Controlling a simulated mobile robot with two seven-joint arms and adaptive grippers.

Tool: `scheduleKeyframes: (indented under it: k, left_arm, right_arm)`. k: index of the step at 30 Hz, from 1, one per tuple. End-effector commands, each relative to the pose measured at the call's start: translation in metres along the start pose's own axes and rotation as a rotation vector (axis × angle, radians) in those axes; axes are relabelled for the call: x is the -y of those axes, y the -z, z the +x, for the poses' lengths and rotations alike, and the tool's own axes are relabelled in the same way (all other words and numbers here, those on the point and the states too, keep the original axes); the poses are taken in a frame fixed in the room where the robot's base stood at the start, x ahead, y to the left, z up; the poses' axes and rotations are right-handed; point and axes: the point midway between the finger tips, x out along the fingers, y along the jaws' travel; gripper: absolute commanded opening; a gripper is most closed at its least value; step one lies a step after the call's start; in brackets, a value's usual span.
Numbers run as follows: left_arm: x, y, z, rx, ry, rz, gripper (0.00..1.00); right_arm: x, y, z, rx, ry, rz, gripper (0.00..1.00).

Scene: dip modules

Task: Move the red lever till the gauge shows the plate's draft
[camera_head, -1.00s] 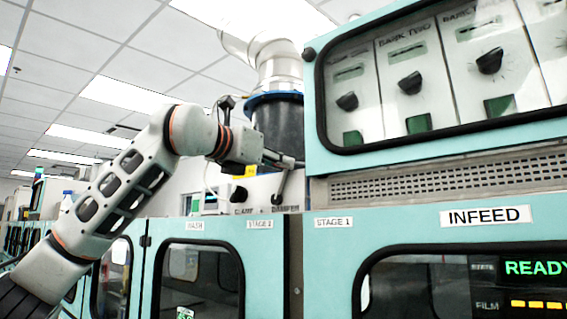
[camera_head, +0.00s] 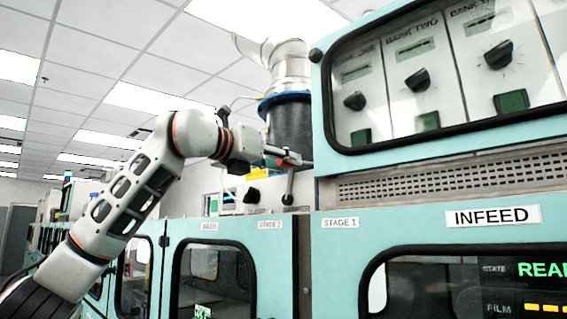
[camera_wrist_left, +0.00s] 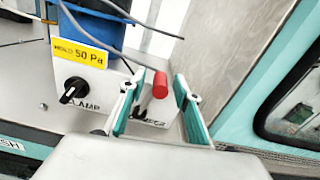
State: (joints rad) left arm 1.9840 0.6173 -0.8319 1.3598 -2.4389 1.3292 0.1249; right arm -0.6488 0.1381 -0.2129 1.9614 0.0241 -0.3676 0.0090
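The red lever's knob (camera_wrist_left: 160,84) shows in the left wrist view between the two fingers of my left gripper (camera_wrist_left: 156,92). The fingers are open, with a gap visible on the knob's left; contact on its right is unclear. In the head view my left gripper (camera_head: 297,162) is at the top of the lever's dark rod (camera_head: 288,189). The yellow plate (camera_wrist_left: 80,51) reads "HOLD 50 Pa"; it also shows in the head view (camera_head: 259,174). A small display (camera_head: 229,196), perhaps the gauge, is too small to read. My right gripper is out of view.
A black knob (camera_wrist_left: 74,90) sits left of the lever on the same pale box. A dark duct with a blue band (camera_head: 290,120) rises behind. The teal INFEED cabinet (camera_head: 430,222) stands close on the right.

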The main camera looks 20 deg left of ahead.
Motion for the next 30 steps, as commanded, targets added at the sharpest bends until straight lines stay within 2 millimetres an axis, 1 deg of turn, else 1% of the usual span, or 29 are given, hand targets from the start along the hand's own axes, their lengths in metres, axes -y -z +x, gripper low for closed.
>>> scheduleKeyframes:
  k: [7,11,14,21,24,27,30]
  left_arm:
    - [0.000,0.001,0.000,-0.001,0.000,0.000,0.32]
    - [-0.001,0.000,-0.008,0.000,0.000,0.000,0.32]
    - [-0.001,0.000,-0.022,0.001,-0.001,0.002,0.32]
    - [-0.001,-0.001,-0.072,0.002,-0.001,0.001,0.32]
    - [-0.001,-0.001,-0.090,0.002,-0.002,0.001,0.32]
    - [-0.001,0.000,-0.104,0.001,-0.001,0.001,0.32]
    - [0.000,0.000,-0.114,-0.001,0.000,0.000,0.32]
  right_arm:
    - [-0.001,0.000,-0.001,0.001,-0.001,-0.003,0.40]
    - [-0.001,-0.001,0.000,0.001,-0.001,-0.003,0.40]
    - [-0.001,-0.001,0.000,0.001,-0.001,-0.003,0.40]
    - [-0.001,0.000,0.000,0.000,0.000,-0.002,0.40]
    - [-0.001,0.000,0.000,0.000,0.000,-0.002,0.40]
    - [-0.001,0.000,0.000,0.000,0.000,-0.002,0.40]
    - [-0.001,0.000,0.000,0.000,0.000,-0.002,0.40]
